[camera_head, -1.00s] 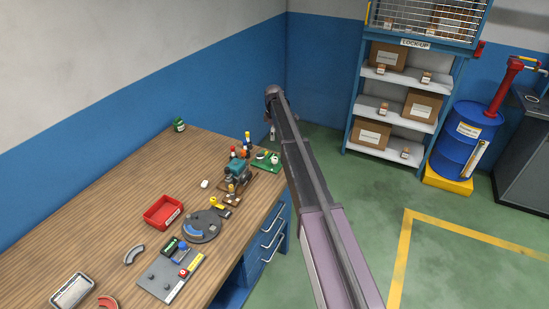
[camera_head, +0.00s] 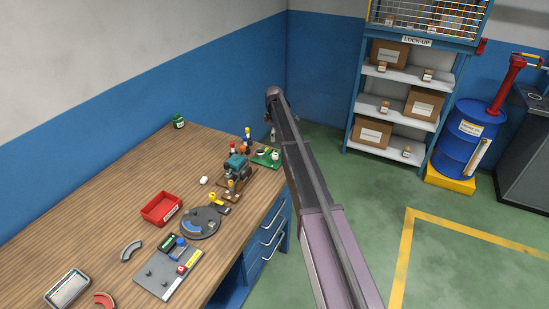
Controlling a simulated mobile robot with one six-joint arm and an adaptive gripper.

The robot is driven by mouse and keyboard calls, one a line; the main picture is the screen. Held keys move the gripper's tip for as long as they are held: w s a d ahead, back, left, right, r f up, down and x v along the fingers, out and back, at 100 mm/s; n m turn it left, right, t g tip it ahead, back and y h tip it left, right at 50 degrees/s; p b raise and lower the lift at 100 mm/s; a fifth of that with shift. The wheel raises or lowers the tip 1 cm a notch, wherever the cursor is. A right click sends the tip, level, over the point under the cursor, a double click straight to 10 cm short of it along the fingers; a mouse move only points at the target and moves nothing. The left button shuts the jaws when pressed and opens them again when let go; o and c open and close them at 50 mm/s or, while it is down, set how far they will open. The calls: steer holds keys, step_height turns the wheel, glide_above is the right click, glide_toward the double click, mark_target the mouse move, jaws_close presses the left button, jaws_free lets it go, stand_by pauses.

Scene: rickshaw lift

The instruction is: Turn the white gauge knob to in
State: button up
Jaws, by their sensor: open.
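I cannot pick out the gauge's markings at this size. A green board (camera_head: 262,162) near the bench's far right corner carries small pale parts, one of them a whitish round piece (camera_head: 275,155) that may be the white knob. A separate small white piece (camera_head: 204,180) lies on the bench left of the teal machine (camera_head: 236,166). My arm crosses the picture from the bottom to a joint just right of the bench's far end. My gripper is not visible; the arm's far part is hidden behind it.
The wooden bench (camera_head: 105,220) holds a red tray (camera_head: 152,212), a grey round fixture (camera_head: 205,226), a grey plate with knobs (camera_head: 157,284) and curved pieces. A shelf (camera_head: 399,113) with boxes and a blue drum (camera_head: 459,145) stand at right. The green floor between is open.

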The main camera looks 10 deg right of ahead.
mark_target(275, 154)
steer(key=shift+f+b, duration=5)
steer(key=shift+f, duration=0.3)
jaws_close()
